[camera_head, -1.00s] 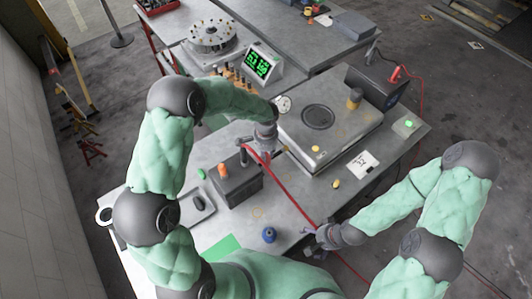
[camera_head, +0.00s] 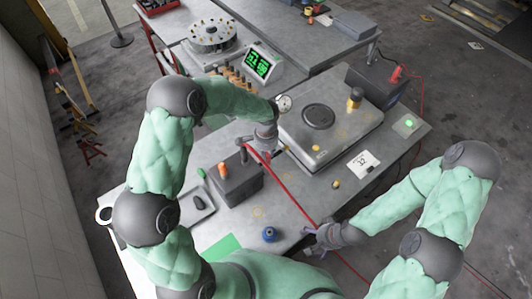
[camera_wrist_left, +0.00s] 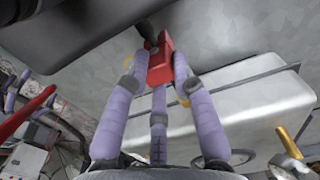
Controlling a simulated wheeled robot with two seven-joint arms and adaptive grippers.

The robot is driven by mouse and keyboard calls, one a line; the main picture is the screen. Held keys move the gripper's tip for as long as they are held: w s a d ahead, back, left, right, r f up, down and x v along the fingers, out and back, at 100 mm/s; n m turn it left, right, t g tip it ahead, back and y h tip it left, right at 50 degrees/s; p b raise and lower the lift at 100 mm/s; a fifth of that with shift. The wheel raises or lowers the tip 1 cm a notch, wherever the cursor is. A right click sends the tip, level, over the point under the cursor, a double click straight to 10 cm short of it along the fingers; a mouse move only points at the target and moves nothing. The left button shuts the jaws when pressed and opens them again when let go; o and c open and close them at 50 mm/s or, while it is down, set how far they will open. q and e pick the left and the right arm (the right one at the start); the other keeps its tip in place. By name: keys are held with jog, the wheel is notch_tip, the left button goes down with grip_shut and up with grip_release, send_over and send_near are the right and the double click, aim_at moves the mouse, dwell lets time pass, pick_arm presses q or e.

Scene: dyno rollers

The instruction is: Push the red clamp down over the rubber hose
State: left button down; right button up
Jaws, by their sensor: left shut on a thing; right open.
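The red clamp (camera_wrist_left: 160,62) is between the fingers of my left gripper (camera_wrist_left: 158,72) in the left wrist view, and the gripper is shut on it. A dark, hose-like stub (camera_wrist_left: 148,32) meets the clamp's far end; whether the clamp is around it or only against it I cannot tell. In the head view my left gripper (camera_head: 258,150) is beside a dark grey box (camera_head: 236,183), and the clamp itself is hard to make out. A red cable (camera_head: 287,190) runs from there towards my right gripper (camera_head: 312,238), which is open close to the cable.
A large grey case (camera_head: 330,130) with a round black disc stands right of my left gripper. A blue spool-like part (camera_head: 269,235) and a green sheet (camera_head: 222,247) lie near the table's front. A lit screen (camera_head: 258,64) and a dial gauge (camera_head: 283,103) stand behind.

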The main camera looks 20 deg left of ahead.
pick_arm(q)
jog(key=shift+s+f, duration=0.1)
jog(key=c, duration=1)
grip_release()
jog(key=shift+a, duration=0.1)
jog(key=shift+o, duration=0.2)
